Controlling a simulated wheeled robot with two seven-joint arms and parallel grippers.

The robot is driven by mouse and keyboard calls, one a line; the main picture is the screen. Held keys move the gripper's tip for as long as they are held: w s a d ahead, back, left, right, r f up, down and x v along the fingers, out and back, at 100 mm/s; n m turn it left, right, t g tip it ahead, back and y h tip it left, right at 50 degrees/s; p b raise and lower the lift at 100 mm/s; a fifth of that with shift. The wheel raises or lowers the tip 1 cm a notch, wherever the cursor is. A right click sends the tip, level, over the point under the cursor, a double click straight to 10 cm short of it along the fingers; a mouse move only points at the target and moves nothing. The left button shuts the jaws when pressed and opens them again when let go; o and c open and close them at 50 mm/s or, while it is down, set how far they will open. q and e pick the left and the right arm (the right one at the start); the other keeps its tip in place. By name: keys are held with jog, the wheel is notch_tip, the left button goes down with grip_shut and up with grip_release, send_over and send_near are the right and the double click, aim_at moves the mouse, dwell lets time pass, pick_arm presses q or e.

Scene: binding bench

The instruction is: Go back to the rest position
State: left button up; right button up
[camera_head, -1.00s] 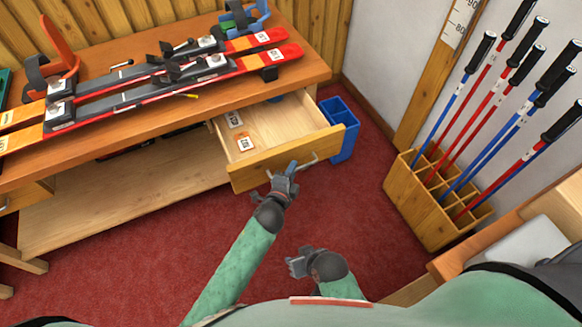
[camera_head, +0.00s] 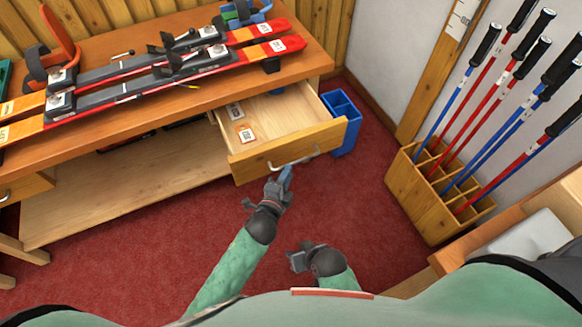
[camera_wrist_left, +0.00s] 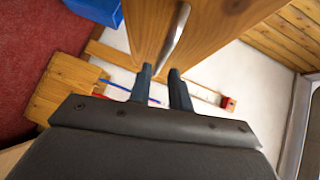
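My left gripper (camera_head: 286,172) is just in front of the drawer's metal handle (camera_head: 294,160) in the head view. In the left wrist view its two dark fingers (camera_wrist_left: 163,76) stand apart with nothing between them, and the handle (camera_wrist_left: 175,38) lies beyond the tips. My right gripper (camera_head: 296,261) is low, close to my body, with nothing visible in it; its finger gap is too small to make out.
The wooden drawer (camera_head: 245,170) is pulled out from the bench (camera_head: 120,118), with labelled cards inside. Skis (camera_head: 150,85) lie on top. A blue bin (camera_head: 345,120) stands beside the drawer, and a pole rack (camera_head: 425,200) at right. Red floor is clear between.

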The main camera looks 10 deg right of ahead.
pick_arm(q)
jog(key=shift+v, duration=0.95)
pick_arm(e)
jog(key=shift+f, duration=0.45)
jog(key=shift+w+r, duration=0.1)
jog(key=shift+r, duration=0.1)
